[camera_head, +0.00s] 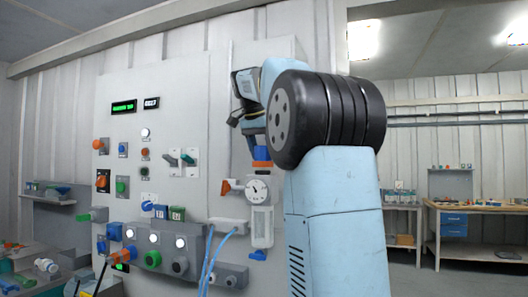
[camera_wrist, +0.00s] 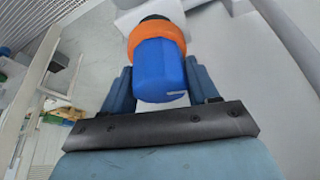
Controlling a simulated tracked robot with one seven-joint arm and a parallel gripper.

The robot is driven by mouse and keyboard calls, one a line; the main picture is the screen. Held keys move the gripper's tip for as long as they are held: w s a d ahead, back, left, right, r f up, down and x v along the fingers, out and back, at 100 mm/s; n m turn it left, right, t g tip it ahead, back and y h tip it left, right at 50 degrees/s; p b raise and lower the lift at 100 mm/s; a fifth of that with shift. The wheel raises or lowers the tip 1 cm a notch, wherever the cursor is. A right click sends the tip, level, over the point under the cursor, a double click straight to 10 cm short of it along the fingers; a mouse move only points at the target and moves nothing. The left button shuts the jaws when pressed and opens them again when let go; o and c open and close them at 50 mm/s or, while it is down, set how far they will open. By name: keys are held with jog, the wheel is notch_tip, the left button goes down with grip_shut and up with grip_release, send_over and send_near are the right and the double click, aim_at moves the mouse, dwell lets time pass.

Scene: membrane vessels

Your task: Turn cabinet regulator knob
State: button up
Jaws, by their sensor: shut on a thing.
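The regulator knob (camera_wrist: 158,70) is blue with an orange collar (camera_wrist: 155,37) behind it. It fills the top middle of the wrist view, between the two blue fingers of my gripper (camera_wrist: 158,85). My gripper is shut on the knob. In the head view my gripper (camera_head: 258,150) reaches down in front of the grey cabinet panel (camera_head: 185,110). The orange collar (camera_head: 262,164) shows just below the fingers there, and the blue of the knob is hard to tell from the fingers.
A round white gauge (camera_head: 257,191) sits just below the knob, with an orange-handled valve (camera_head: 226,187) to its left.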

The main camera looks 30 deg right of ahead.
jog(key=shift+n, duration=0.4)
jog(key=n, duration=0.2)
jog(key=n+t+y, duration=0.1)
jog(key=n, duration=0.1)
jog(key=shift+a+n+t, duration=0.1)
jog(key=shift+n+t, duration=0.2)
jog(key=shift+n, duration=0.1)
jog(key=shift+n+t+y, duration=0.25)
jog(key=shift+n+y, duration=0.25)
jog(key=shift+n, duration=0.75)
jog(key=shift+n+t+y, duration=0.25)
jog(key=shift+n+y, duration=0.25)
jog(key=shift+n, duration=0.75)
jog(key=o, duration=1)
jog(key=shift+c, duration=0.2)
jog(key=shift+r, duration=0.1)
